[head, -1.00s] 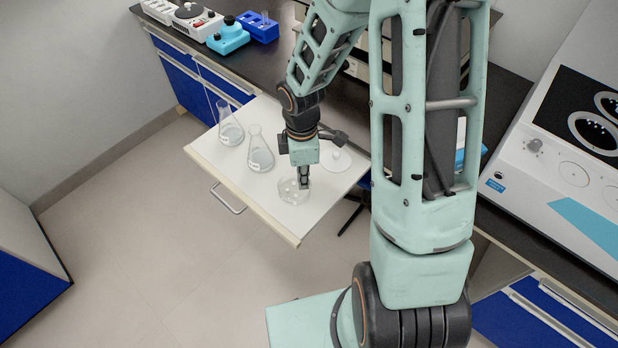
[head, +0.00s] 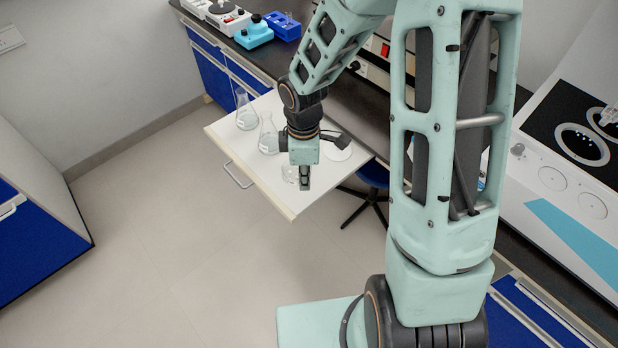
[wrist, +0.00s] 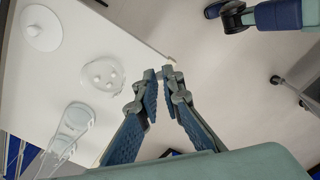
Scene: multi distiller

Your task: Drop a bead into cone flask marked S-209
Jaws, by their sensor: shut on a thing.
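Two clear cone flasks stand upright on the white pull-out board (head: 225,135): a rear one (head: 246,115) and a front one (head: 268,138). Their labels are too small to read, so I cannot tell which is S-209. A shallow glass dish (head: 289,173) with several white beads lies on the board; it also shows in the wrist view (wrist: 103,76). My gripper (head: 304,186) is above and beside the dish, pointing down. In the wrist view its fingertips (wrist: 168,76) are drawn together on a small bead, mostly hidden between them. Flasks (wrist: 70,130) show at the lower left there.
A white round lid with a knob (wrist: 40,28) lies on the board beyond the dish. Blue devices (head: 255,32) stand on the dark bench behind. A stool (head: 370,180) is right of the board. The floor in front is clear.

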